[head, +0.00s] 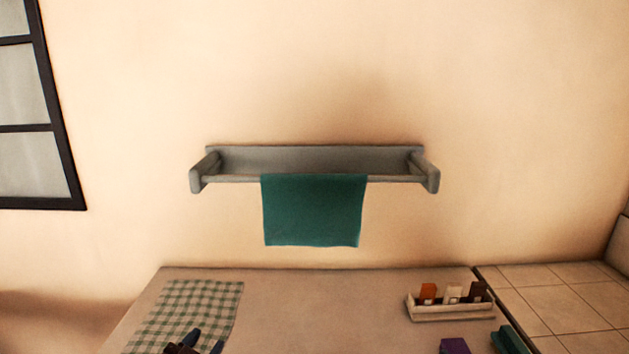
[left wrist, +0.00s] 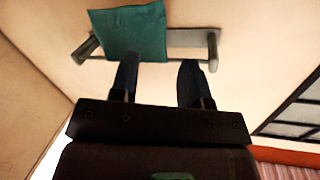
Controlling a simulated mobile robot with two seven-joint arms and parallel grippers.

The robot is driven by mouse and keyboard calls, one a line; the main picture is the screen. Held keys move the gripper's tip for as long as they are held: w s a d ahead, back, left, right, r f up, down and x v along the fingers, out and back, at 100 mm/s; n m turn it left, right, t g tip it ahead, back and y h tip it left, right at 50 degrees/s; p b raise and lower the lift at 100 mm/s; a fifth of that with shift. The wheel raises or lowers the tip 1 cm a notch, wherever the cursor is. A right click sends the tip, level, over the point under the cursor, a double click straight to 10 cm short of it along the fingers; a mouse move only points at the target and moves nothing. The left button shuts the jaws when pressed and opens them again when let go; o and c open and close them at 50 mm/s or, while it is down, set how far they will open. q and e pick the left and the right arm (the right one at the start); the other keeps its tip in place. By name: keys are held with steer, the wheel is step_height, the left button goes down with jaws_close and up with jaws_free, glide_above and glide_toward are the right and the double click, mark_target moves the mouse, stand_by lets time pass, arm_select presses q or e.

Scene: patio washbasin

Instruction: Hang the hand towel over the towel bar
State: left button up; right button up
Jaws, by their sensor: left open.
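The green hand towel (head: 313,212) hangs over the grey towel bar (head: 400,179) on the wall, a little left of the bar's right half, with its front flap hanging down flat. In the left wrist view the towel (left wrist: 140,30) and the bar (left wrist: 198,60) show beyond my fingers. My left gripper (head: 197,347) is at the bottom edge of the head view, low and apart from the towel. In the left wrist view my left gripper (left wrist: 158,80) is open with nothing between its fingers. My right gripper is not in view.
A checked cloth (head: 195,305) lies on the counter (head: 320,300) at the left. A small tray (head: 452,313) with several packets stands at the right. A purple block (head: 454,346) and a dark green item (head: 511,341) are near it. The counter's middle is clear.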

arm_select(q)
steer(key=s+a+f+n+g+y, duration=0.2)
steer(key=s+a+f, duration=0.1)
steer(key=s+f, duration=0.6)
steer(key=s+a+f+n+g+y, duration=0.2)
steer(key=s+a+f+n+g, duration=0.1)
steer(key=s+f, duration=0.7)
steer(key=shift+s+a+f, duration=0.3)
steer(key=shift+s+a, duration=0.2)
steer(key=shift+s, duration=0.7)
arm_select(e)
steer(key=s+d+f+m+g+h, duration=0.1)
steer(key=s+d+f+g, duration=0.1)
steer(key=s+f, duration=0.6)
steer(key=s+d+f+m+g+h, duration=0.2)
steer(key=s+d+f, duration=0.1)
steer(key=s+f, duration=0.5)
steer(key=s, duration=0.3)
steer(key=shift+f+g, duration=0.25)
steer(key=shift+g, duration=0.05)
